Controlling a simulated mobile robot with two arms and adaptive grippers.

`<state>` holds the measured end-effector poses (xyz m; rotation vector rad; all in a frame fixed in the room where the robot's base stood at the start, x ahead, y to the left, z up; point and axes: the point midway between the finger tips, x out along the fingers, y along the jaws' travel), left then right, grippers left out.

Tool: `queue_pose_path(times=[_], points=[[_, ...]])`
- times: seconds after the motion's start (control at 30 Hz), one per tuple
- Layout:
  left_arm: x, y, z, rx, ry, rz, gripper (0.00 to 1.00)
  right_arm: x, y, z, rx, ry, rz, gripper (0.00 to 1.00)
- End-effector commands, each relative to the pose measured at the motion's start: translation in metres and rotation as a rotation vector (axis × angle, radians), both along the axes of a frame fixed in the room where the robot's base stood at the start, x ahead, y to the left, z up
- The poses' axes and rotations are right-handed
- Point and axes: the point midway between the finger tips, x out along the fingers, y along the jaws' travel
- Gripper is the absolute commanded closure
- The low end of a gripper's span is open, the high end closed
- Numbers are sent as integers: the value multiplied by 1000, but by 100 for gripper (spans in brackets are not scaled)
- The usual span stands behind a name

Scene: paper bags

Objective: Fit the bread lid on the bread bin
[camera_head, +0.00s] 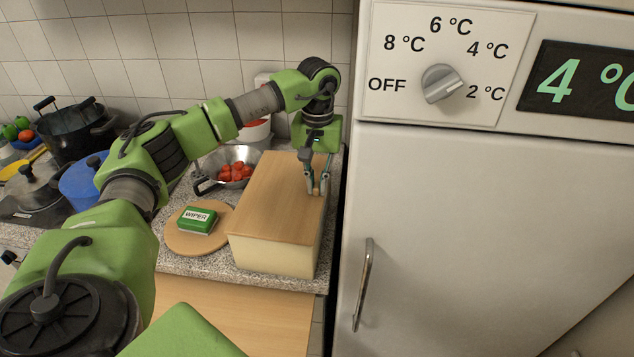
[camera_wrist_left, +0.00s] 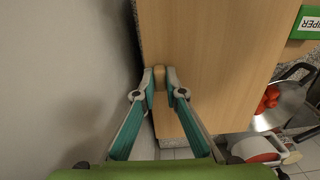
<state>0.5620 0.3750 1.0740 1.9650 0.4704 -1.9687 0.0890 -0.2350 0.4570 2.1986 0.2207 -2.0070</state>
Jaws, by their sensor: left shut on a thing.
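The bread lid (camera_head: 272,195) is a flat light-wood board lying over the cream bread bin (camera_head: 272,256) on the counter beside the fridge. Its edges run roughly along the bin's walls; I cannot tell whether it is fully seated. My left gripper (camera_head: 317,190) reaches down at the lid's right side. In the left wrist view, the fingers (camera_wrist_left: 160,80) are shut on a small wooden knob (camera_wrist_left: 160,77) at the edge of the lid (camera_wrist_left: 215,50). The bin's inside is hidden under the lid. My right gripper is not in view.
A green wiper box (camera_head: 198,220) sits on a round wooden board (camera_head: 185,241) left of the bin. The fridge (camera_head: 480,230) closely borders the bin's right side. Pots (camera_head: 75,135) stand at the left.

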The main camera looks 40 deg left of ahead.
Motion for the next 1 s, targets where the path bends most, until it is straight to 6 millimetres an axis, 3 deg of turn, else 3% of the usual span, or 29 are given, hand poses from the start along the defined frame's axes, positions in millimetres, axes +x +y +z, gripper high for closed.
queue_pose_path(times=[0.3, 0.33, 0.4, 0.63, 0.73, 1.0], points=[[0, 0, 1, 0, -1, 0, 100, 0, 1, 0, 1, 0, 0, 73], [0, 0, 1, 0, -1, 0, 84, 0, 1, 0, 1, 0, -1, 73], [0, 0, 1, 0, -1, 0, 70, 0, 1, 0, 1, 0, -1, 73], [0, 0, 0, 0, -1, 0, 70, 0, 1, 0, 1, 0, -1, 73], [0, 0, 0, 0, 0, 0, 53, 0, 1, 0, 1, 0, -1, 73], [0, 0, 0, 0, 0, 0, 53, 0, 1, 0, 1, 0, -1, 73]])
